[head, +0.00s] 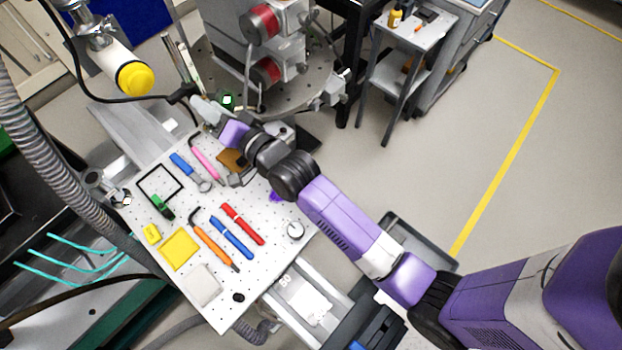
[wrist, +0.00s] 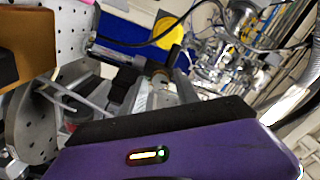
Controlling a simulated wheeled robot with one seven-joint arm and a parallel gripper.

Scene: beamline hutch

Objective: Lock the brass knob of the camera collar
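My gripper (head: 208,110) reaches past the far edge of the white perforated board in the head view, beside a slim upright post (head: 188,66). Its fingertips are too small there to tell open from shut. In the wrist view my purple housing fills the bottom, and I cannot make out a grip on anything. A small brownish round part (wrist: 162,77) beyond it may be the brass knob, but I cannot be sure. The camera collar is not clear in either view. A white cylinder with a yellow cap (head: 134,79) hangs at upper left; the yellow cap also shows in the wrist view (wrist: 168,36).
The perforated board (head: 185,219) holds several hand tools, a yellow pad (head: 180,249) and a black frame. A round metal stage with red-faced units (head: 264,23) stands behind my gripper. A ribbed hose (head: 40,130) runs at left. Open floor (head: 450,140) lies at right.

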